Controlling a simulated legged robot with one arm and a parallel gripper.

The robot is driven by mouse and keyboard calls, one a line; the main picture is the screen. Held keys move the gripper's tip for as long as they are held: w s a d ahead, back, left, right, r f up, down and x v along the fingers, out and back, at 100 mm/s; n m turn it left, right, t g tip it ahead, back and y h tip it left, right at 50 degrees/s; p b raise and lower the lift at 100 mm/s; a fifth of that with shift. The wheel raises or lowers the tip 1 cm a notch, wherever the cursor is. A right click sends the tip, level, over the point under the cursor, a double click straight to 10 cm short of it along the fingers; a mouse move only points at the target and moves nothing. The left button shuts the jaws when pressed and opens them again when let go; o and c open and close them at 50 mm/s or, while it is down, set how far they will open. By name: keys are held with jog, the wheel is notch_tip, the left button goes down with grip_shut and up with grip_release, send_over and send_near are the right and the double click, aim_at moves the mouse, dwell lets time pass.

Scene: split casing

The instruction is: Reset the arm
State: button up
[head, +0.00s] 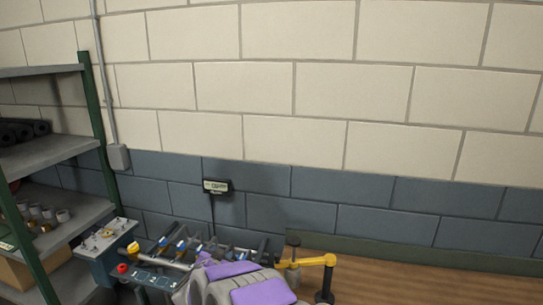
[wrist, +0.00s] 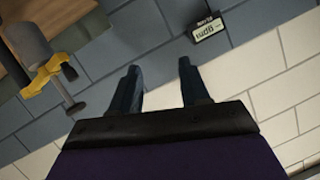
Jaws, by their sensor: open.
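My gripper (wrist: 158,66) shows in the wrist view with its two dark fingers spread apart. Nothing is between them, and behind them lies the wall. My purple and grey arm (head: 262,293) shows folded at the bottom of the head view, in front of the bench. My gripper's fingers cannot be made out in the head view.
A wooden bench (head: 420,285) runs along the wall, with a yellow-armed fixture (head: 312,262), also in the wrist view (wrist: 45,77). A tool rack (head: 185,250) stands beside my arm. A green-posted shelf (head: 95,120) is at left. A small display (head: 216,186) hangs on the wall.

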jog(key=s+d+r+n+g+y+b, duration=0.1)
jog(key=s+d+r+n+g+y, duration=0.15)
jog(key=s, duration=0.45)
jog(key=s+d+r+n+g+y+b, duration=0.1)
jog(key=s+d+r+n+g+y, duration=0.2)
jog(key=s, duration=0.5)
jog(key=s+d+f+g+h, duration=0.1)
jog(key=s+d+g, duration=0.2)
jog(key=s+d, duration=0.5)
jog(key=s+d+f+g+h+b, duration=0.1)
jog(key=s+d, duration=0.7)
jog(key=s, duration=0.9)
jog(key=s+d+f+g+h+b, duration=0.1)
jog(key=s+d+g, duration=0.5)
jog(key=s, duration=0.6)
jog(key=d+f+m+h, duration=0.1)
jog(key=d, duration=0.1)
jog(key=shift+s+d+f+h, duration=0.2)
jog(key=shift+d+f+h, duration=0.15)
jog(key=shift+d, duration=0.05)
